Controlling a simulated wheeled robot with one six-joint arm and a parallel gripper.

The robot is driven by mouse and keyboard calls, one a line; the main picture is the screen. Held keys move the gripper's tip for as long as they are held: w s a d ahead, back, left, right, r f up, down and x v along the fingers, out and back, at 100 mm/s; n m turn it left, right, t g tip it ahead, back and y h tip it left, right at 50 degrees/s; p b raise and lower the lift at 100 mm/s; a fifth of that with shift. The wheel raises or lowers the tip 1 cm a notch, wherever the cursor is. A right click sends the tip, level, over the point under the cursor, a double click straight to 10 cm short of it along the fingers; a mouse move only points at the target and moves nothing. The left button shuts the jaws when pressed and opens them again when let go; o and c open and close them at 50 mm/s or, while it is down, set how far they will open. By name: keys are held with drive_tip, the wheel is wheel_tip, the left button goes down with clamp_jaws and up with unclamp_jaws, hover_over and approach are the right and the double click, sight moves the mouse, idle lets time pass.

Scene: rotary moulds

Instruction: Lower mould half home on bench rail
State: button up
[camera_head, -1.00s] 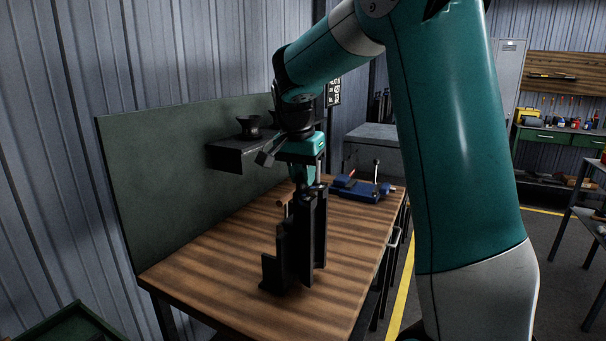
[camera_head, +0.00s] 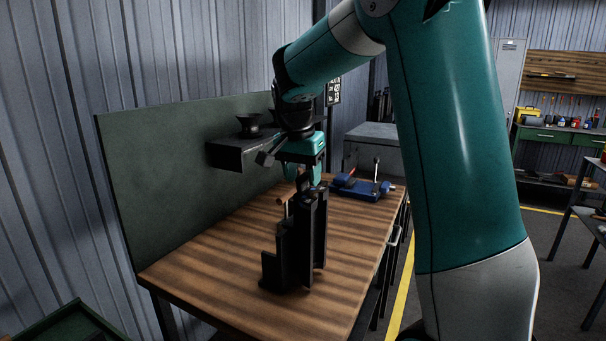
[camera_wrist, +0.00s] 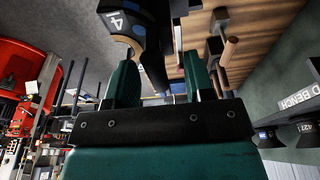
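A tall, stepped black assembly (camera_head: 300,240) stands upright on the wooden bench (camera_head: 220,290). It has upright plates and a low step at its front left. I cannot tell apart the mould half and the rail in it. My gripper (camera_head: 303,176) is directly above its top, pointing down. In the wrist view the two teal fingers (camera_wrist: 161,85) are spread, with nothing clearly clamped between them. A dark part (camera_wrist: 155,45) lies just beyond the fingertips, beside a piece marked "4" (camera_wrist: 117,22). Contact with the assembly cannot be made out.
A dark shelf (camera_head: 232,155) with a black flared piece (camera_head: 250,126) juts from the green back panel (camera_head: 165,180). A blue clamp-like device (camera_head: 360,190) sits at the bench's far right. A small copper-coloured cylinder (camera_head: 281,201) is behind the assembly. The bench front is clear.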

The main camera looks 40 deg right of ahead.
drive_tip(key=shift+f, duration=0.2)
drive_tip(key=w+p+v, duration=0.1)
drive_tip(key=p+v, duration=0.4)
drive_tip(key=v, duration=1.2)
drive_tip(key=shift+s+r, duration=0.45)
drive_tip(key=shift+s, duration=0.05)
drive_tip(key=d+p+v, duration=0.1)
drive_tip(key=p+v, duration=0.5)
drive_tip(key=p, duration=0.1)
drive_tip(key=shift+d+r, duration=0.2)
drive_tip(key=shift+r, duration=0.3)
drive_tip(key=shift+w, duration=0.15)
